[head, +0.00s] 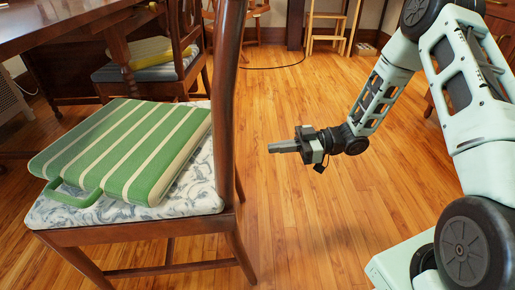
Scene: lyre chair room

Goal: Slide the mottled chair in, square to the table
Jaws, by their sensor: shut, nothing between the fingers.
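The mottled chair (135,216) stands in the left foreground, with a dark wooden frame and a pale seat patterned in blue-grey. Its tall back rises on the right side of the seat, and the seat points left. A green and white striped cushion (125,150) with a green handle lies on the seat and hides much of it. The dark wooden table (45,22) is at the upper left; only part of its top and a leg show. My gripper (271,147) is shut and empty, pointing left, a little right of the chair back and apart from it.
A wooden step stool (327,30) and a dark cable (280,66) are at the back. The plank floor (300,215) between the chair and my arm is clear.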

